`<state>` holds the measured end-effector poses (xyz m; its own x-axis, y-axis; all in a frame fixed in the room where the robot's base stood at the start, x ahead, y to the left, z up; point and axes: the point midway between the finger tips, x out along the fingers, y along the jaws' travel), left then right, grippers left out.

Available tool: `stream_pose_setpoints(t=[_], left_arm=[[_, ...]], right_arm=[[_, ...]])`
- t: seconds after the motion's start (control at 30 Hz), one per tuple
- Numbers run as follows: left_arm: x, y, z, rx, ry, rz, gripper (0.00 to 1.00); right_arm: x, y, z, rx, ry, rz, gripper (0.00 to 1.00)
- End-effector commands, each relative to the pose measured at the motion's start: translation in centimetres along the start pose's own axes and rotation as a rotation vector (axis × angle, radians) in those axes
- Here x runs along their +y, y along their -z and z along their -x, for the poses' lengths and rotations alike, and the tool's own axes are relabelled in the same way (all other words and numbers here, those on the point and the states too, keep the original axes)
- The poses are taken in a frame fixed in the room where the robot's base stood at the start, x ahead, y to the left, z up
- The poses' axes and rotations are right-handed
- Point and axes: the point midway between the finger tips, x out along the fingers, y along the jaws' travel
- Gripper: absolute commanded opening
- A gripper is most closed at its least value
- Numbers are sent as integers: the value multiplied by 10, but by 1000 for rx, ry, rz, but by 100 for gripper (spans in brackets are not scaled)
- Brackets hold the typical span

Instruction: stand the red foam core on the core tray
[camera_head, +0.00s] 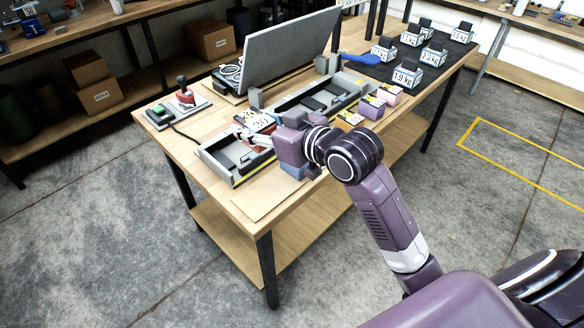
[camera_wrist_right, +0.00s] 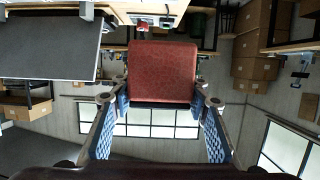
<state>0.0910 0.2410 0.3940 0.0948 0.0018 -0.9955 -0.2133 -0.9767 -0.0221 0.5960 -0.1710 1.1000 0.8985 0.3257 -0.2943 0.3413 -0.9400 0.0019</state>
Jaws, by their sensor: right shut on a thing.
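My right gripper (camera_head: 258,137) reaches in from the right over the workbench and is shut on the red foam core. In the right wrist view the red foam core (camera_wrist_right: 162,72) is a dull red block between the two blue-padded fingers (camera_wrist_right: 162,118). In the head view the gripper mostly hides the core. A grey open tray (camera_head: 238,178) with a yellow front edge lies below and left of the gripper. I cannot tell for sure whether it is the core tray, or how far above it the core is. My left gripper is not in view.
A large grey panel (camera_head: 288,50) rises behind. Labelled weights (camera_head: 407,72) stand on a dark mat. A joystick box (camera_head: 187,100) is left.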

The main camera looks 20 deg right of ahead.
Motion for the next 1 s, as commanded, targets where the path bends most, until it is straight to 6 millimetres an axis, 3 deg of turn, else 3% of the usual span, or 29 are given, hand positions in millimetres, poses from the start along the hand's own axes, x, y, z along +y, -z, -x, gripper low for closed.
stream_pose_setpoints(t=[0.2, 0.5, 1.0], left_arm=[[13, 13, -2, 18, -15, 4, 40], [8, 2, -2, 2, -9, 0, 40], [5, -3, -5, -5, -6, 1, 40]], right_arm=[[-1, -51, -15, -10, 1, -8, 17], [-1, -124, -37, -8, 1, -4, 17], [0, -183, -56, -4, 0, -1, 17]])
